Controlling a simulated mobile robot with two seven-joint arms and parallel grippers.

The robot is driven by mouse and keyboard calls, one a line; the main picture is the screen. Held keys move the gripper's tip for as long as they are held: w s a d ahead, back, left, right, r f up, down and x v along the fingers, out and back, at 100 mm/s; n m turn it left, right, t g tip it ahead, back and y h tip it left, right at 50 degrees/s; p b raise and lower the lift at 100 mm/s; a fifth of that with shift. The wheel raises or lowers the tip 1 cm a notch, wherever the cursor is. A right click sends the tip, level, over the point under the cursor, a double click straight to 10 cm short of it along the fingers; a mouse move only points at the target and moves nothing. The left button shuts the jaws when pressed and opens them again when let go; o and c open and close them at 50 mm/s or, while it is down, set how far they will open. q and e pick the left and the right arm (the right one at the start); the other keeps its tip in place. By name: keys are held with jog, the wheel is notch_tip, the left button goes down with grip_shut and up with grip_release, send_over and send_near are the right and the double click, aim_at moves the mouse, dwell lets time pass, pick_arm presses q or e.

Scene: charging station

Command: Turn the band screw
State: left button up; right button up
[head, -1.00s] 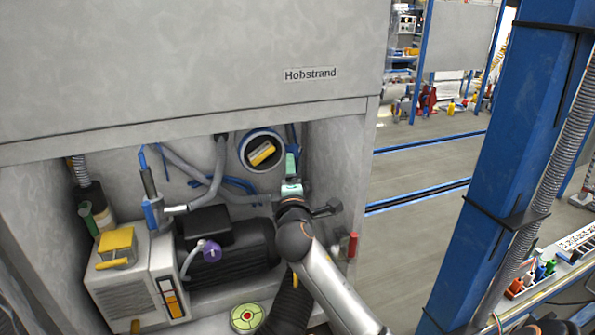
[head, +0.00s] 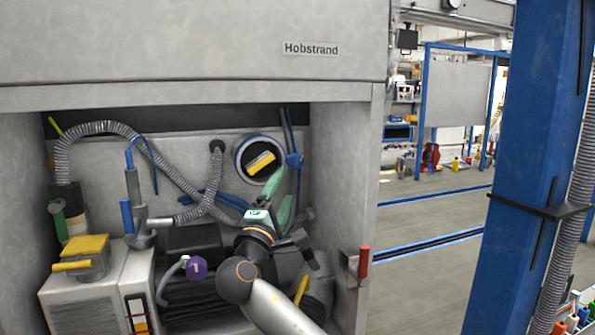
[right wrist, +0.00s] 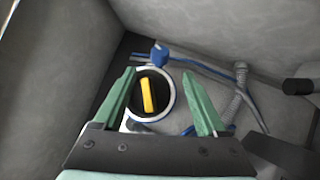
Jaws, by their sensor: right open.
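A yellow bar handle (head: 262,163) sits in a dark round opening with a pale ring (head: 240,174) on the cabinet's back wall. A blue knob-like piece (head: 294,160) is on a blue pipe to its right. I cannot tell which of these is the band screw. My right gripper (head: 280,191) is open and empty, below and in front of the ring. In the right wrist view, the yellow handle (right wrist: 148,95) shows between the green fingers (right wrist: 159,73), apart from them, and the blue knob (right wrist: 159,56) is beyond. My left gripper is not in view.
Cabinet side walls close in the space, the right one (head: 345,190) beside my arm. A grey corrugated hose (head: 105,127), a purple knob (head: 197,269) and a yellow-topped unit (head: 85,248) lie left. A red handle (head: 364,262) sticks out at the right edge.

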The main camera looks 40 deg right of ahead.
aim_at(295, 166)
jog(key=x, duration=1.1)
jog(key=shift+w+d+r, duration=0.15)
jog(key=shift+w+d, duration=0.1)
jog(key=shift+d, duration=0.05)
grip_shut()
